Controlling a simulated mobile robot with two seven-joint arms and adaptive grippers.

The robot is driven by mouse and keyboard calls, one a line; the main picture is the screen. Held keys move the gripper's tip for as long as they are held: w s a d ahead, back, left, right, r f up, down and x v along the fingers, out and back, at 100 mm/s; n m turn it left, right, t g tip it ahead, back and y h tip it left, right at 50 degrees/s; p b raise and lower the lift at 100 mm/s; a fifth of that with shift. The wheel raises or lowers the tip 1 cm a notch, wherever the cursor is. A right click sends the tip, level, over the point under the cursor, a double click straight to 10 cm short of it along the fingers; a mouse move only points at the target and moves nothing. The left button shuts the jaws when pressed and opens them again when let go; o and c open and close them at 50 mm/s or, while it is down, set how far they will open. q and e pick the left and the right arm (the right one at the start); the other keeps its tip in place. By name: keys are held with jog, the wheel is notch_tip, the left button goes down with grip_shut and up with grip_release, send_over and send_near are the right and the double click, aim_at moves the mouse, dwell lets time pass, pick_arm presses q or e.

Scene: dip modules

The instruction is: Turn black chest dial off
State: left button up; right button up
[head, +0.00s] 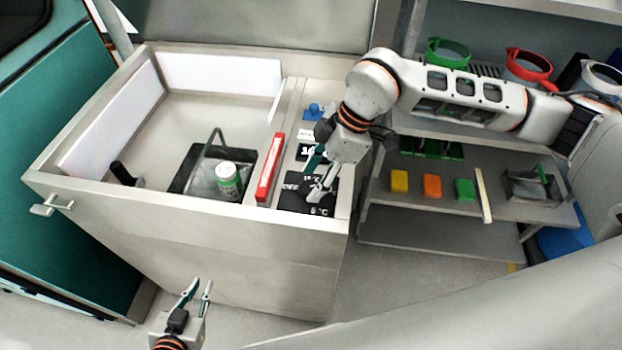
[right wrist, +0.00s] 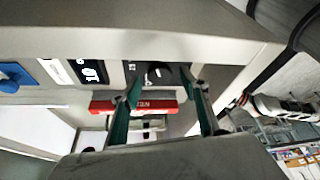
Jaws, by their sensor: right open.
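The chest (head: 200,225) has a black dial panel (head: 292,201) with white "OFF" and "5 °C" marks at its right front corner. In the right wrist view the black dial (right wrist: 157,71) shows on its dark panel, beyond the fingertips. My right gripper (head: 314,178) is above the panel, pointing down, and partly hides the dial in the head view. In the right wrist view its fingers (right wrist: 164,82) are apart with nothing between them; I cannot tell whether they touch the dial. My left gripper (head: 199,286) is open and empty in front of the chest.
A red box (head: 269,170) lies left of the panel. A blue knob (head: 313,111) and a display (head: 306,152) are behind it. The open chest holds a basket with a white-green bottle (head: 228,180). A shelf with coloured blocks (head: 432,187) stands to the right.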

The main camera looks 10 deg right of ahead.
jog(key=shift+a+f, duration=0.35)
jog(key=shift+f, duration=0.45)
jog(key=c, duration=1.1)
